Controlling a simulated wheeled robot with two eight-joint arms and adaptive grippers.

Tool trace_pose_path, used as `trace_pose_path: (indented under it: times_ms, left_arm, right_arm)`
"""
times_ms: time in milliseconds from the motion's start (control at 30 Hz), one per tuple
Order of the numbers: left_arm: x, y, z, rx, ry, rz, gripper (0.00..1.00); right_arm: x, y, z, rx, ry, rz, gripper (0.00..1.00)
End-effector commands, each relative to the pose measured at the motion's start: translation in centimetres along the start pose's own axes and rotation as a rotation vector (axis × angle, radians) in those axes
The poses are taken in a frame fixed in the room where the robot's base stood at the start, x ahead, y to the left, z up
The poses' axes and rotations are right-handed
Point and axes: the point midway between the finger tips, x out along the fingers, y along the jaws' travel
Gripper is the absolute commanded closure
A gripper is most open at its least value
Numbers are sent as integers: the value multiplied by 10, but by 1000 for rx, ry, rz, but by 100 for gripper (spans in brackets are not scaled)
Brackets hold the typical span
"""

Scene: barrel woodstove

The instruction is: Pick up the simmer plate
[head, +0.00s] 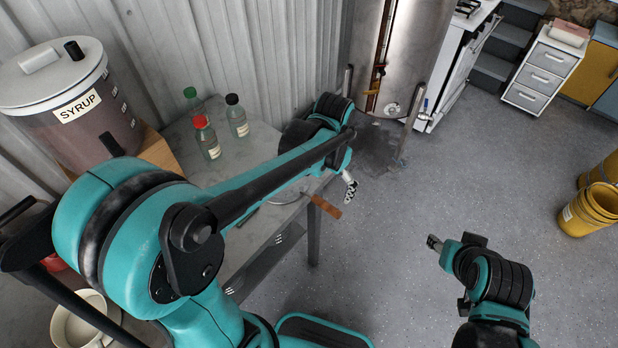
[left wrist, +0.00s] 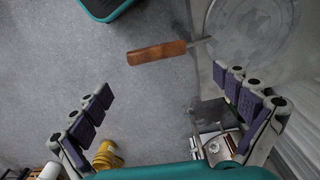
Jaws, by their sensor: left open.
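The simmer plate is a round, pale grey disc with a wooden handle. In the head view the handle (head: 325,207) sticks out past the table's edge, and my left arm hides much of the disc. The left wrist view shows the disc (left wrist: 250,32) at the upper right on the table, with its handle (left wrist: 157,52) pointing left over the floor. My left gripper (head: 350,188) is open and empty near the handle, apart from it. Its spread fingers also show in the left wrist view (left wrist: 162,88). My right gripper (head: 433,243) is over the floor at the right; its jaw opening is unclear.
A grey table (head: 262,143) holds bottles with green, red (head: 206,138) and black (head: 237,116) caps, and a syrup container (head: 75,105). A metal tank (head: 410,50) stands behind. Yellow buckets (head: 588,208) stand at the right. The middle floor is clear.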

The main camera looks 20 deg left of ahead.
Motion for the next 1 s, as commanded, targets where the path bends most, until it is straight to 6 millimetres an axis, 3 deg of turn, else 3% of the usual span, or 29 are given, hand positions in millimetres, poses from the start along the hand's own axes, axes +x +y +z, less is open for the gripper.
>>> trace_pose_path:
  times_ms: [600, 867, 900, 1000]
  left_arm:
    - [77, 0, 4, 5, -8, 1, 0]
    - [79, 0, 4, 5, -7, 1, 0]
    - [79, 0, 4, 5, -7, 1, 3]
    - [79, 0, 4, 5, -7, 1, 29]
  right_arm:
    - [23, 0, 17, 0, 0, 0, 56]
    - [23, 0, 16, 0, 0, 0, 56]
    - [23, 0, 16, 0, 0, 0, 56]
    - [23, 0, 16, 0, 0, 0, 56]
